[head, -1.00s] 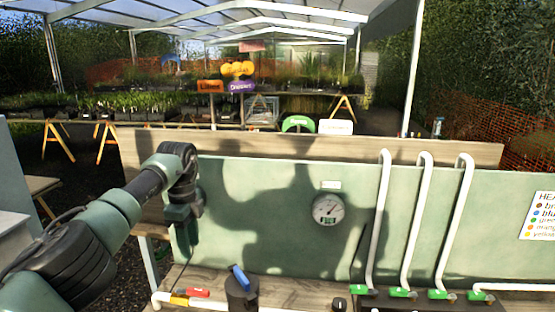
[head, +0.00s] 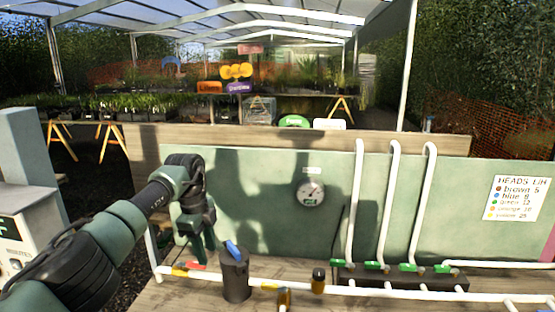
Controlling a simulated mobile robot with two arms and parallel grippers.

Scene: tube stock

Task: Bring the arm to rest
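My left arm comes in from the lower left, and its dark green gripper (head: 203,252) points down over the wooden bench, in front of the green back panel. Nothing shows held in it. The fingers are small and dark against the panel, so I cannot tell whether they are open or shut. Just right of it stands a dark cylinder with a blue lever (head: 235,270) on the bench. A red-handled piece (head: 194,265) lies on the white pipe just below the fingers. My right gripper is not in view.
White upright pipes (head: 391,200) with green valves rise from a dark block (head: 400,278) at right. A gauge (head: 310,192) and a chart (head: 516,198) are on the panel. Brown-capped fittings (head: 318,281) sit along the bench pipe. A pale cabinet (head: 25,190) stands at left.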

